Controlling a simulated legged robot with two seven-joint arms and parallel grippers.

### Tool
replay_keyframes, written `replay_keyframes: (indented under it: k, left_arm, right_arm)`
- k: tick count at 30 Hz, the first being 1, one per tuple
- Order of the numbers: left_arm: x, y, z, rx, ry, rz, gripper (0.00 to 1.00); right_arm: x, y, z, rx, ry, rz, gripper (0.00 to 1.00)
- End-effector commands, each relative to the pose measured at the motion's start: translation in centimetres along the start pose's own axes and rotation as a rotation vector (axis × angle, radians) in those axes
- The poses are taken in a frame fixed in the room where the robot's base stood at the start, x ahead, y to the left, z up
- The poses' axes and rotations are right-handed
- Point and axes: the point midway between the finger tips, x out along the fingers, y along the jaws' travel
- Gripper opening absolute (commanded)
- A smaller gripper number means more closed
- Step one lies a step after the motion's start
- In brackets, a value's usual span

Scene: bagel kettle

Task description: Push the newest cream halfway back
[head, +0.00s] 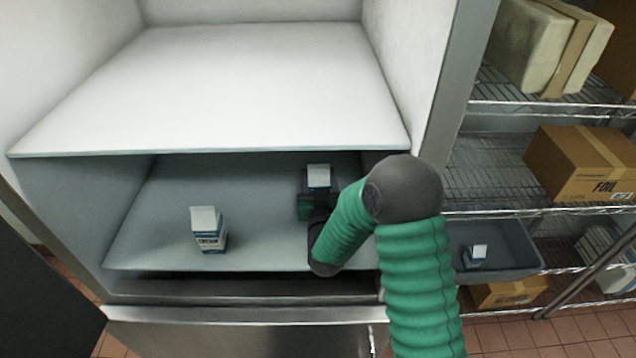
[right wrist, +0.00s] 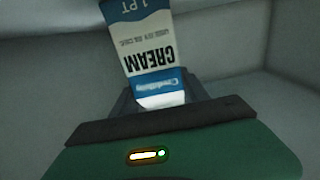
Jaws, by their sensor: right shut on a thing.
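A white and blue cream carton (head: 318,177) is in my right gripper (head: 318,200), inside the fridge compartment below the white shelf. My right gripper is shut on it; the carton's CREAM label shows upside down in the right wrist view (right wrist: 152,50). A second cream carton (head: 208,230) stands upright on the lower shelf (head: 150,255), to the left and nearer the front. A third small carton (head: 475,256) sits in a grey bin (head: 510,262) outside the fridge at the right. My left gripper is not in view.
The empty upper shelf (head: 220,85) overhangs the lower compartment. The fridge's right wall (head: 440,75) stands close to my right arm. A wire rack on the right holds a FOIL box (head: 585,165) and other boxes. The lower shelf is clear between the two cartons.

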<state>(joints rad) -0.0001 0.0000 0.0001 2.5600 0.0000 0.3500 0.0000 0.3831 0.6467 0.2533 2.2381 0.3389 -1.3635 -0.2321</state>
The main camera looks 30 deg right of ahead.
Motion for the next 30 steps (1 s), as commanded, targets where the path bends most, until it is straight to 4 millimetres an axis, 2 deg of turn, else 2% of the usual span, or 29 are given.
replay_keyframes:
  k: [30]
  left_arm:
    - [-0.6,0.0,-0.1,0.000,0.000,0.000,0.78]
  right_arm:
    - [8.2,0.3,-0.2,0.001,0.004,0.001,0.00]
